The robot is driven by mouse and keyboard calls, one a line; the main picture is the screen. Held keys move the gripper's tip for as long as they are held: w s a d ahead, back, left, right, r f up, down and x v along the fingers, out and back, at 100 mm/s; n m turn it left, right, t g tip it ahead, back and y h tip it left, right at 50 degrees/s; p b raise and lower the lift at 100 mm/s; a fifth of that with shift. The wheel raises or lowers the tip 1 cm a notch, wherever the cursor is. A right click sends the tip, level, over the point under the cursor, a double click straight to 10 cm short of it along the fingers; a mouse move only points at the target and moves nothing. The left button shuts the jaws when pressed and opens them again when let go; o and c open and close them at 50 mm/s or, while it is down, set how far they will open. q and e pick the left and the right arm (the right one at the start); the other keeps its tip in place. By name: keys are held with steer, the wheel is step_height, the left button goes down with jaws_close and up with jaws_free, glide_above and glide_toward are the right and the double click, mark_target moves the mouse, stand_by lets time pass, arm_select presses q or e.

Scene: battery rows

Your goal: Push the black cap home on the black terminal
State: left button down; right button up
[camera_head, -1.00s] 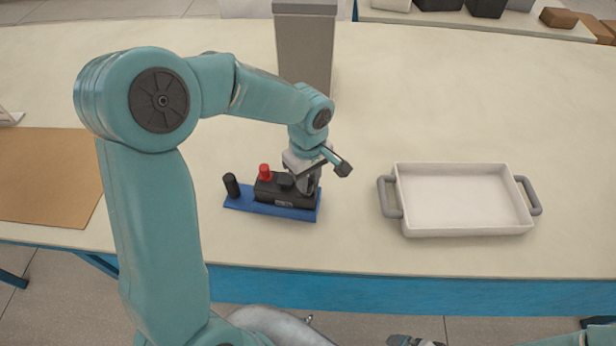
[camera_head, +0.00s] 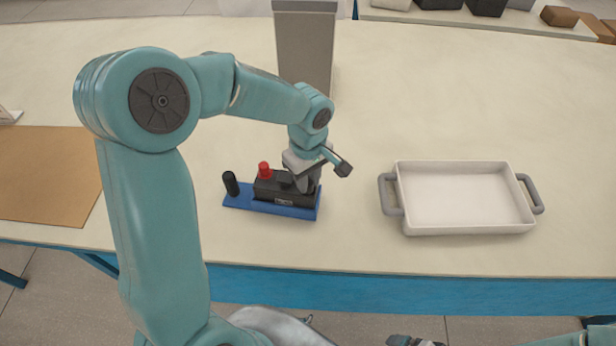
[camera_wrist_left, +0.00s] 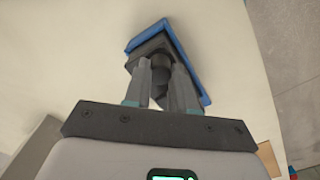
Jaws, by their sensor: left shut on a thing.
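My left gripper (camera_head: 304,188) points down at the right part of a dark battery block (camera_head: 265,190), which sits on a blue base (camera_head: 240,203). In the left wrist view its two fingers (camera_wrist_left: 160,88) are shut on a dark cylinder, the black cap (camera_wrist_left: 160,74). The cap is right at the block. The black terminal is hidden by the cap and fingers, so I cannot tell how far down the cap sits. A red cap (camera_head: 265,170) stands on the left part of the block. My right gripper seems to show only as a dark piece (camera_head: 415,341) at the bottom edge.
A black upright cylinder (camera_head: 231,184) stands on the left end of the base. A white tray with grey handles (camera_head: 468,232) lies to the right. A grey column (camera_head: 304,50) stands behind my gripper. A brown mat (camera_head: 50,175) lies left. Bare table lies between base and tray.

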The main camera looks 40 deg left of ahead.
arm_select(q)
steer(key=shift+c, duration=1.9)
jaws_free()
steer(key=shift+r+p, duration=2.2)
steer(key=shift+r, duration=1.3)
